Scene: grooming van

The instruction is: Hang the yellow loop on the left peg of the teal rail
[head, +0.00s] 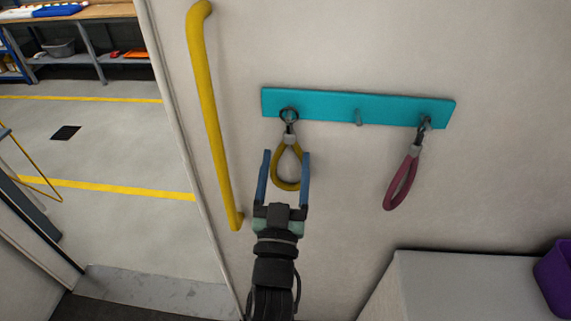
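The teal rail (310,106) is fixed to the pale wall and has three pegs. The yellow loop (277,170) hangs down below the left peg (288,113), with its dark ring at that peg. The ring appears to be around the peg. My gripper (286,154) is open, with one blue finger on each side of the yellow loop. I cannot tell whether either finger touches it. The middle peg (358,117) is bare. A dark pink loop (401,184) hangs from the right peg (425,122).
A yellow grab handle (213,120) stands out from the wall left of the rail, beside the door opening. A grey-white box or counter (470,285) is at lower right, with a purple container (556,278) on it. The wall below the middle peg is clear.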

